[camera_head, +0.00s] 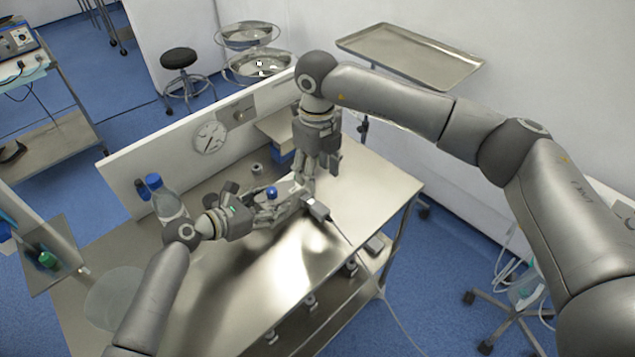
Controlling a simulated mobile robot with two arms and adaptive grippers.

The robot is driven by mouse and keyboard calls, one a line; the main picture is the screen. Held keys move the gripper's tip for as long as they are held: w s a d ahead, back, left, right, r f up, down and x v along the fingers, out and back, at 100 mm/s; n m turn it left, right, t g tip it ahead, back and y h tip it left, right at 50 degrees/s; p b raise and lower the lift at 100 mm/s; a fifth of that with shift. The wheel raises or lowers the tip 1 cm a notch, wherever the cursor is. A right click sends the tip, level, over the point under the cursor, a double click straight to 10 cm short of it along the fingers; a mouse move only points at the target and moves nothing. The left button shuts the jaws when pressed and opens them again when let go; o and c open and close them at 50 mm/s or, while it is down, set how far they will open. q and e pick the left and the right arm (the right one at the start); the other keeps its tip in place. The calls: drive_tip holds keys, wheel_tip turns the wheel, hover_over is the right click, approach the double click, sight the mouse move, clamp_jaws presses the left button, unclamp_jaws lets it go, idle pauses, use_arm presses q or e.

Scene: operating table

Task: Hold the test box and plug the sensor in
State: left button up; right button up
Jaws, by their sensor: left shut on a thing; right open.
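My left gripper (280,208) reaches in from the left, low over the steel table. It is shut on a small pale box, which I take for the test box (284,190); the fingers hide much of it. A blue round part (271,192) shows at the box. A small grey block with a thin dark lead, perhaps the sensor (318,209), is at the right end of the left gripper; I cannot tell whether it touches the box. My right gripper (322,172) points down just behind and above the box, open, with nothing clearly between its fingers.
The steel table (270,285) is clear at the front. A blue-capped bottle (168,200) stands at its left. A white panel with a round dial (210,137) runs along the back. A small block on a blue base (278,150) stands behind the grippers.

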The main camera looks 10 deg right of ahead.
idle(0.3)
use_arm(q)
drive_tip(key=o, duration=1.3)
